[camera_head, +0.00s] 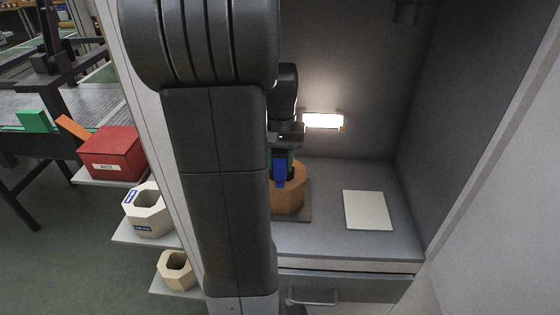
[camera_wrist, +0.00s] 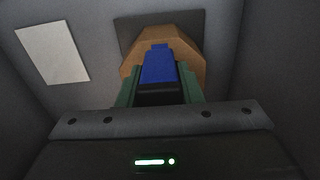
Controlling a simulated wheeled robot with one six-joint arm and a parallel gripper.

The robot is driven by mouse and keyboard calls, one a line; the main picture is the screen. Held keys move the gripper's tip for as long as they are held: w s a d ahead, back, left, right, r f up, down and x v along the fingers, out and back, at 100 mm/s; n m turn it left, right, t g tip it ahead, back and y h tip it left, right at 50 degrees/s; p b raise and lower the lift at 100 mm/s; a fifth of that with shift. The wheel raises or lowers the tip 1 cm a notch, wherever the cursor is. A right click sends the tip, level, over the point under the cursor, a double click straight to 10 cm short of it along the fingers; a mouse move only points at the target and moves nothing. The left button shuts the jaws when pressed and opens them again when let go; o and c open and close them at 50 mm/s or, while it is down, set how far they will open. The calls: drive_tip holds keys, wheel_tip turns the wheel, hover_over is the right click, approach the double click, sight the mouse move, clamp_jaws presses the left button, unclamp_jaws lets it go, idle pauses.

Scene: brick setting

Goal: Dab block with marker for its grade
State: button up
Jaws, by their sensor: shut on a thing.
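An orange-brown, many-sided block (camera_head: 289,196) sits on a dark pad (camera_head: 304,215) inside a grey booth. It also shows in the wrist view (camera_wrist: 188,52). My gripper (camera_head: 282,158) is shut on a blue marker (camera_head: 280,170) and points it down at the block. In the wrist view the marker (camera_wrist: 157,68) is between the green fingers (camera_wrist: 158,90), with its far end over the block. I cannot tell whether the marker touches the block. My arm hides the block's left side in the head view, and the marker's tip is hidden.
A white sheet (camera_head: 367,210) lies flat on the booth floor right of the block. A lit lamp (camera_head: 323,121) is on the back wall. Left, outside the booth, shelves hold a red box (camera_head: 113,153), a pale block with blue marks (camera_head: 149,211) and a tan hollow block (camera_head: 175,269).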

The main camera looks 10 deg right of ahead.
sight(280, 150)
drive_tip(key=shift+r+p, duration=1.85)
drive_tip(key=shift+r, duration=0.55)
drive_tip(key=shift+f, duration=0.1)
